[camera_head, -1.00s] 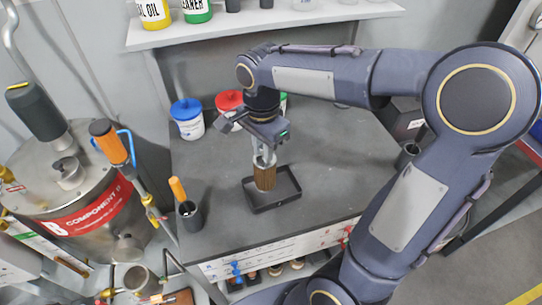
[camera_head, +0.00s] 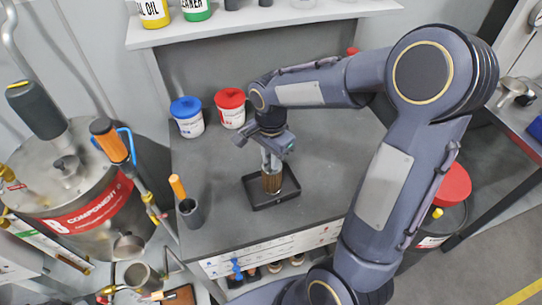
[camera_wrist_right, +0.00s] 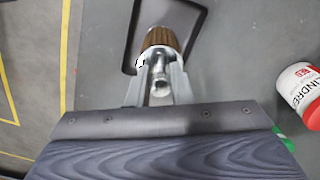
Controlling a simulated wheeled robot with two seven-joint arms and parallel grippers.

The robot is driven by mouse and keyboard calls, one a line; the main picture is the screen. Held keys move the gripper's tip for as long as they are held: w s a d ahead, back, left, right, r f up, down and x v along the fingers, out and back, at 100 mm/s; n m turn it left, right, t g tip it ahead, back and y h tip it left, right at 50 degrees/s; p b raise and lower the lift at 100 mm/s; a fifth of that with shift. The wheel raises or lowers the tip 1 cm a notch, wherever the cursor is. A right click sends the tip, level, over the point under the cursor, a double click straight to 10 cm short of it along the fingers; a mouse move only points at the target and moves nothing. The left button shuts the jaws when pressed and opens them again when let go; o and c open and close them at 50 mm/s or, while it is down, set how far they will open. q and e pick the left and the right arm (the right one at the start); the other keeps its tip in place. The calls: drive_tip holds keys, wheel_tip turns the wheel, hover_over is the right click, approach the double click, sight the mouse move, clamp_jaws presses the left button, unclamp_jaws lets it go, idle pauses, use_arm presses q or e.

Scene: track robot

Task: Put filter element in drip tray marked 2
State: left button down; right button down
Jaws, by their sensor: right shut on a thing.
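The filter element (camera_head: 272,183) is a brown pleated cylinder with a metal top. My right gripper (camera_head: 271,164) is shut on its metal top and holds it upright. The filter is within the outline of a shallow black drip tray (camera_head: 262,207) on the grey bench. I cannot tell whether its base touches the tray floor. No number shows on the tray. In the right wrist view the filter (camera_wrist_right: 161,38) is between the fingers (camera_wrist_right: 162,75), with the dark tray (camera_wrist_right: 194,28) behind it. My left gripper is not in view.
A blue-lidded tub (camera_head: 187,118) and a red-lidded tub (camera_head: 231,109) stand behind the gripper. A dark cup (camera_head: 190,214) with an orange-handled tool stands left of the tray. A steel tank (camera_head: 75,190) is at far left. The bench around the tray is clear.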

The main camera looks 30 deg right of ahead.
drive_tip(key=c, duration=1.3)
unclamp_jaws()
drive_tip(key=shift+f, duration=0.1)
wheel_tip(320, 180, up, 11)
drive_tip(key=s+a+f+n+t+y, duration=0.1)
drive_tip(key=s+a+n+t+y, duration=0.1)
drive_tip(key=s+n, duration=0.4)
drive_tip(key=s+a+f+n+t+y, duration=0.1)
drive_tip(key=s+a+f+n+t, duration=0.1)
drive_tip(key=s+n, duration=0.5)
drive_tip(key=s+a+t, duration=0.1)
drive_tip(key=s, duration=0.2)
drive_tip(key=shift+s+f+n+t+y, duration=0.15)
drive_tip(key=shift+s+n+t+y, duration=0.15)
drive_tip(key=shift+s+y, duration=0.1)
